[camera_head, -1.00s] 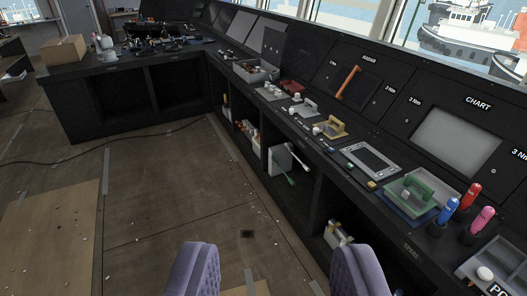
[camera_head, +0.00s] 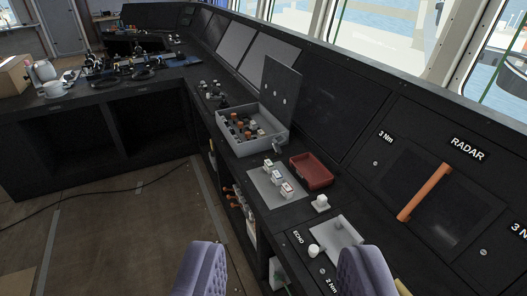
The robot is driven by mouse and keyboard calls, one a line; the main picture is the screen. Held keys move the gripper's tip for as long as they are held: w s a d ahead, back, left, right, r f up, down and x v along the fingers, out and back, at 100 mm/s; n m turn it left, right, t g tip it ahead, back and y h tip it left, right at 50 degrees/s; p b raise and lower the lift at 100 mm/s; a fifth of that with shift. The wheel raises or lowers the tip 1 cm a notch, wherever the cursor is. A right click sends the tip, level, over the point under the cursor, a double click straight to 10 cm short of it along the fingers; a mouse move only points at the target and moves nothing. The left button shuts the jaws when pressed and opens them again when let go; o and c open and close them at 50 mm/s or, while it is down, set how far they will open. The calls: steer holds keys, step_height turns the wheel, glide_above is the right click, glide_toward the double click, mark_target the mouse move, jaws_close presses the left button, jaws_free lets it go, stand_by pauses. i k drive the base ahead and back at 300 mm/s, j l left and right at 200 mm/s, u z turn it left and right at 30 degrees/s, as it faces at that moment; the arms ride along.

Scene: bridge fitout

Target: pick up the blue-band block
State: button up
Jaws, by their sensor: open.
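Small white blocks with coloured bands (camera_head: 278,175) stand in a short row on a grey plate (camera_head: 262,187) on the console, right of centre. They are too small for me to tell surely which band is blue. My gripper (camera_head: 284,262) shows as two purple ribbed fingers at the bottom edge, wide apart and with nothing between them. It is nearer the camera than the blocks, which appear above the gap, apart from the fingers.
An open grey box (camera_head: 270,146) with a raised lid and small parts stands behind the plate. A red tray (camera_head: 313,170) lies to its right. An orange bar (camera_head: 425,191) is on the radar panel.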

mark_target(278, 179)
steer(key=i+u, duration=0.2)
steer(key=i, duration=0.35)
steer(key=i+l+u, duration=0.2)
steer(key=i, duration=0.3)
steer(key=z, duration=0.45)
